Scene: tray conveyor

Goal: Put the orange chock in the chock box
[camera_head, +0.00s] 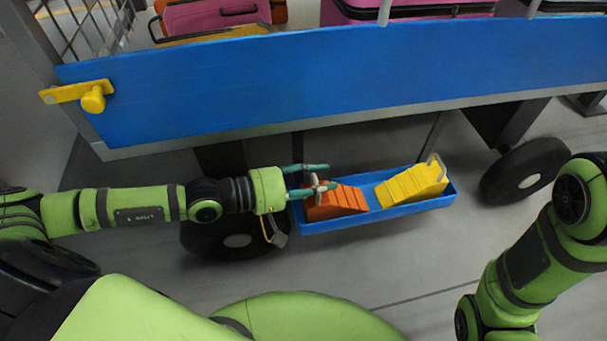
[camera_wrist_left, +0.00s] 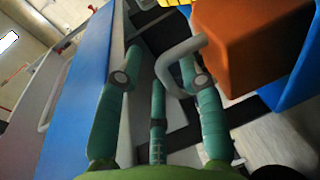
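The orange chock (camera_head: 338,201) sits in the left part of the blue chock box (camera_head: 404,206), under the cart's side. In the left wrist view, the orange chock (camera_wrist_left: 250,40) is at upper right, with its grey bent handle (camera_wrist_left: 181,63) reaching between my fingers. My left gripper (camera_head: 318,178) is at the chock's left end, and its fingers also show in the left wrist view (camera_wrist_left: 158,88). They are spread apart, with a gap beside the handle; I cannot tell whether one touches it. My right arm shows at the right, but its gripper is out of view.
A yellow chock (camera_head: 412,185) fills the right part of the box. The blue cart side panel (camera_head: 330,75) stands above, with a yellow latch (camera_head: 92,97) at left. A cart wheel (camera_head: 525,170) is right of the box. Floor in front of the box is clear.

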